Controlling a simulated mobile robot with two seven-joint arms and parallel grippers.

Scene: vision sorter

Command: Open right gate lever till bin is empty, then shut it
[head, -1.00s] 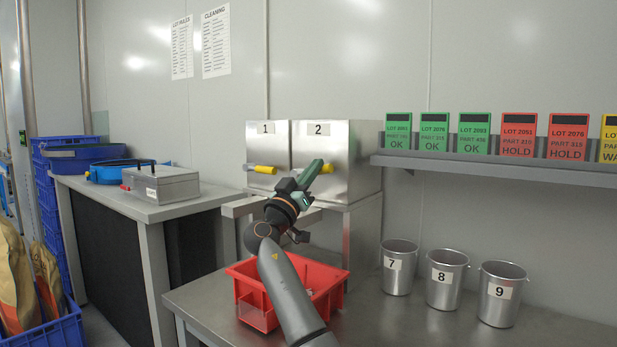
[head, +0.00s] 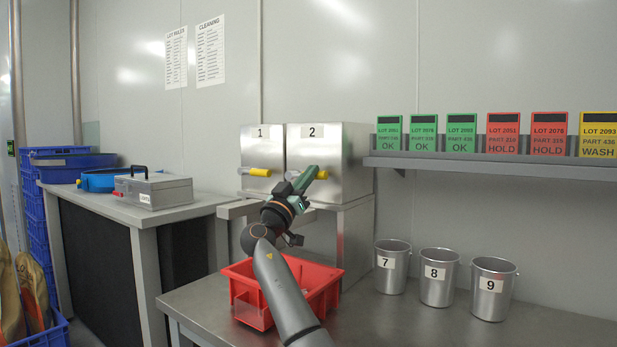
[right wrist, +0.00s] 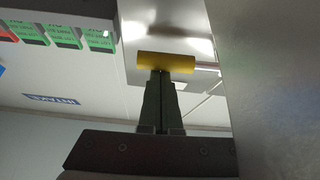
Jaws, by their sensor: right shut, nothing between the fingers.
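Two steel bins marked 1 (head: 262,145) and 2 (head: 335,155) stand side by side. The right one, bin 2, has a yellow lever handle (head: 322,174), partly hidden behind my gripper in the head view. The left bin's yellow lever (head: 257,172) lies roughly level. My right gripper (head: 315,169) is shut and empty, with its dark green fingertips at the right lever. In the right wrist view the closed fingers (right wrist: 161,75) point at the yellow handle (right wrist: 166,63) and meet its edge; I cannot tell whether they touch. My left gripper is not in view.
A red crate (head: 330,293) stands on the steel table below the bins, partly hidden by my arm. Steel buckets 7 (head: 391,278), 8 (head: 438,290) and 9 (head: 492,300) stand to its right. A shelf (head: 480,166) with lot cards is above. A grey case (head: 155,190) sits on the left bench.

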